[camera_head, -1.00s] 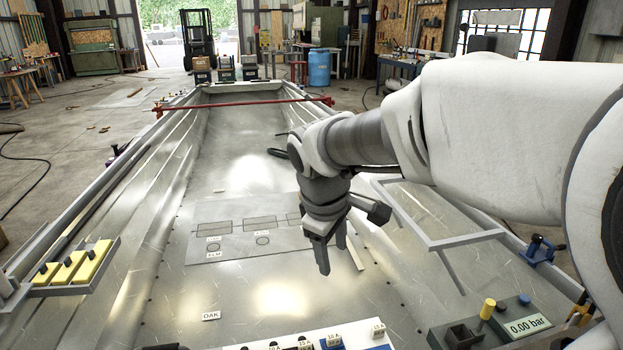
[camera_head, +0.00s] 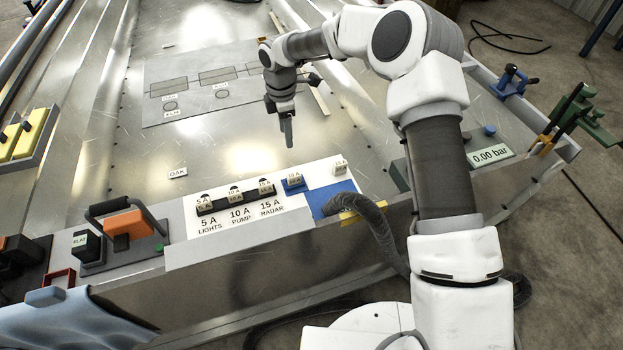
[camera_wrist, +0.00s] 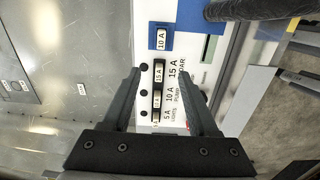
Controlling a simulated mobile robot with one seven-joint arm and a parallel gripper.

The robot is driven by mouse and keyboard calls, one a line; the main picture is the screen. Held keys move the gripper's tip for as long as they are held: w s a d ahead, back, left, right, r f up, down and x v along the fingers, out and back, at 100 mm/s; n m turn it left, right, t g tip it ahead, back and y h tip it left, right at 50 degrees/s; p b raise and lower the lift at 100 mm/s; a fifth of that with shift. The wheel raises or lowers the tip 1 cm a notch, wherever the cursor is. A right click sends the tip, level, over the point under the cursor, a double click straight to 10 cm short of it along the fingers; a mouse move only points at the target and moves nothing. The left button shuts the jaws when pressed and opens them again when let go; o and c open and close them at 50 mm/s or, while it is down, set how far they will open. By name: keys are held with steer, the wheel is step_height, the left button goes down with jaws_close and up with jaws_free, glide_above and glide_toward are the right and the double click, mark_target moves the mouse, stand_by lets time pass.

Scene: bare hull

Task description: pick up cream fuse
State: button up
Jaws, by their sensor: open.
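A small cream fuse (camera_head: 340,164) stands near the far right corner of the white fuse board (camera_head: 226,218) in the head view; its label is too small to read surely. My gripper (camera_head: 289,143) hangs above the metal floor behind the board, left of the cream fuse, pointing down and apart from everything. In the wrist view my gripper (camera_wrist: 162,75) is open and empty, its fingers framing the row of labelled fuses from above. I cannot make out the cream fuse in the wrist view.
A fuse in a blue holder (camera_head: 293,184) and several fuses in dark slots (camera_head: 236,196) line the board, by a blue pad (camera_head: 328,196). A thick grey hose (camera_head: 378,222) curves at its right. Metal floor behind is mostly clear.

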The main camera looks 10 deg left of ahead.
step_height(320, 180, down, 2)
steer(key=b, duration=0.4)
glide_toward(292, 175)
steer(key=f, duration=0.5)
steer(key=shift+w+a+f, duration=0.15)
steer(key=shift+a, duration=0.05)
steer(key=f+b, duration=0.1)
steer(key=f, duration=0.4)
steer(key=shift+d+f, duration=0.15)
steer(key=shift+d, duration=0.05)
jaws_close()
